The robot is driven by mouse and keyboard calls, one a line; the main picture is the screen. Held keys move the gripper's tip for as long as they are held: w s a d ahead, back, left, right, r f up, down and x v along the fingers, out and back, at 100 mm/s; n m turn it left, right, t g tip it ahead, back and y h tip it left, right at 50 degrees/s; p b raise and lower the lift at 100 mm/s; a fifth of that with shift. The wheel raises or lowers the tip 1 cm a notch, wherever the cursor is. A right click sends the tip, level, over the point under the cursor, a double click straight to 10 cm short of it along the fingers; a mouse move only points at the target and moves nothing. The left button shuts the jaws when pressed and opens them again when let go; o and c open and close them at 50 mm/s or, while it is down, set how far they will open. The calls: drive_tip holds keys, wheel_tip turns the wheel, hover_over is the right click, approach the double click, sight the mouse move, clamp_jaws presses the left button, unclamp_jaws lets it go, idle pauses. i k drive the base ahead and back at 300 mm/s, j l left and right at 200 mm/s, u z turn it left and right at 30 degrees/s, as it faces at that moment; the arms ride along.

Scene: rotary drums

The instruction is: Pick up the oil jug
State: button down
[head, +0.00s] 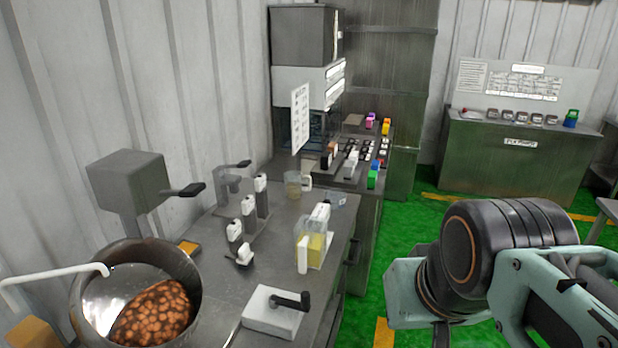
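A clear jug of yellow liquid (316,246), which looks like the oil jug, stands upright on the metal counter (217,283) near its right edge. It has white parts at its top and left side. A smaller clear cup (293,186) with a brownish content stands farther back, with a white piece beside it. My arm, teal and black, fills the lower right, to the right of the counter and apart from the jug. My gripper's fingers do not show.
A steel drum (88,290) with brown pieces stands at the lower left, with a white pipe (55,272) at its rim. A white box with a black lever (270,318) sits in front of the jug. White-handled valves (235,232) stand left of it. Green floor (405,215) is open to the right.

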sight(292, 179)
drive_tip(key=i+l, duration=0.2)
drive_tip(key=i, duration=0.2)
drive_tip(key=i+l, duration=0.2)
drive_tip(key=i, duration=0.2)
drive_tip(key=i+l, duration=0.2)
drive_tip(key=i, duration=0.2)
